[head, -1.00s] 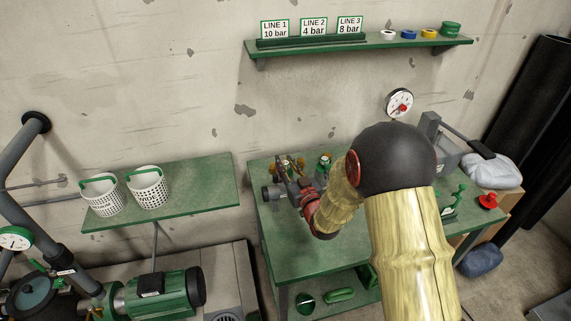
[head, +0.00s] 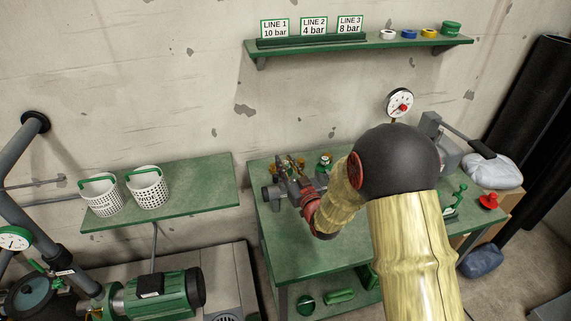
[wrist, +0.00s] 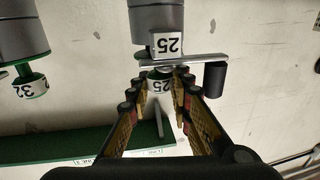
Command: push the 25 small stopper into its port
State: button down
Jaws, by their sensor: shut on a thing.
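In the wrist view my gripper (wrist: 160,92) is shut on the small stopper (wrist: 160,84), which carries a white 25 label and sits between the fingertips. Straight beyond it is a grey cylindrical body with its own 25 tag (wrist: 167,44), where the port is; the port mouth itself is hidden. The stopper is close to this body and in line with it; I cannot tell whether it is inside. A flat metal lever (wrist: 180,61) with a dark grip crosses between them. In the head view my gripper (head: 291,186) is at the fittings on the green bench (head: 345,240), partly hidden by my arm.
A second grey body (wrist: 18,35) with a green-ended piece tagged 32 hangs at the left in the wrist view. A gauge (head: 400,102), a grey vise-like tool (head: 442,150) and a red item (head: 489,201) are at the bench's right. White baskets (head: 147,187) stand on a left shelf.

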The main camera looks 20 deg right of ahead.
jog(key=shift+f+b, duration=0.55)
jog(key=shift+b, duration=0.3)
dwell(0.5)
jog(key=c, duration=1.9)
grip_release()
jog(key=shift+s, duration=0.15)
jog(key=s+d, duration=0.1)
jog(key=s, duration=0.9)
jog(key=shift+s+d+b, duration=0.35)
